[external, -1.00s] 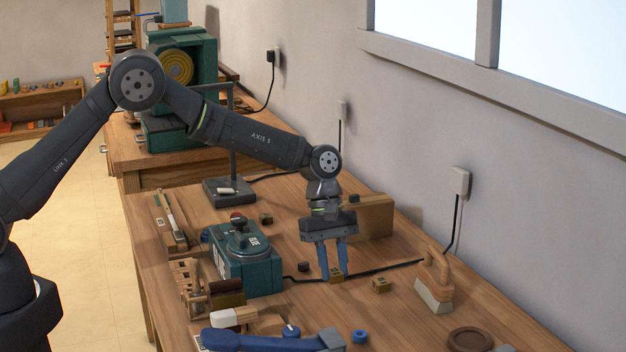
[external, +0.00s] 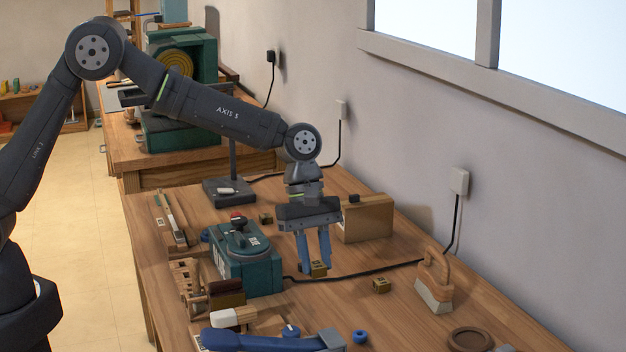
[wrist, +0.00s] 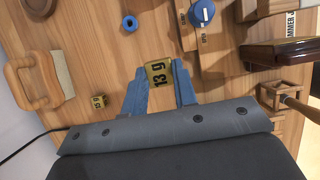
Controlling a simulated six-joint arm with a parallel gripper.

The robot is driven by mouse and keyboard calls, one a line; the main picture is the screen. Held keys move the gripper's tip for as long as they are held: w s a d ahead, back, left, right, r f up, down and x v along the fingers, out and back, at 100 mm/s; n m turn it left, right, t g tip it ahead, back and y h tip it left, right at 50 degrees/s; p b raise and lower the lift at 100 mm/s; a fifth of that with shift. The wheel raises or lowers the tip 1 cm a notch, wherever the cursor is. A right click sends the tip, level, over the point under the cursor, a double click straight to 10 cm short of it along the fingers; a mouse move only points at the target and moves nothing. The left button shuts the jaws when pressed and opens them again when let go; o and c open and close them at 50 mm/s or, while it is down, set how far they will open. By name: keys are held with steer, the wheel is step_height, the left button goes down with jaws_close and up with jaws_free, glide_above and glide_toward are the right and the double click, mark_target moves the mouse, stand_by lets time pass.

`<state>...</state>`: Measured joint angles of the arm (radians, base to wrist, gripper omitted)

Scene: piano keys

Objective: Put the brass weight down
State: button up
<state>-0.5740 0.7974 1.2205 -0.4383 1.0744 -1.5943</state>
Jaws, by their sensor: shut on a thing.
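My gripper (external: 315,264) has blue fingers shut on a small brass weight (external: 319,270), just right of the green machine. In the wrist view the brass weight (wrist: 159,74) sits between the fingertips of my gripper (wrist: 160,80) and reads "13 g". It is low over the wooden bench (external: 350,310); I cannot tell whether it touches the wood. A second brass weight (external: 381,286) stands apart on the bench, to the right; it also shows in the wrist view (wrist: 101,101).
The green machine (external: 245,262) stands close left. A black cable (external: 355,274) runs behind. A wooden-handled brush (external: 435,285) and a brown round dish (external: 470,339) are at right. A blue ring (external: 360,337) lies in front. Bare bench shows around the second weight.

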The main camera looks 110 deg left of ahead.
steer(key=s+a+n+t+y, duration=0.1)
steer(key=s+a+n, duration=0.15)
steer(key=a, duration=0.55)
steer(key=s+a+n+y, duration=0.1)
steer(key=s+a+n, duration=0.15)
steer(key=a, duration=0.55)
steer(key=n+g+y, duration=0.1)
steer(key=n+y, duration=0.3)
steer(key=n, duration=0.9)
glide_above(282, 197)
step_height(282, 197, down, 6)
steer(key=shift+w+d+f, duration=0.1)
steer(key=shift+w+f, duration=0.05)
steer(key=shift+f, duration=0.05)
steer(key=shift+s+a+f, duration=0.25)
steer(key=shift+f, duration=1.95)
steer(key=shift+f, duration=0.15)
steer(key=o, duration=0.9)
steer(key=shift+o, duration=0.2)
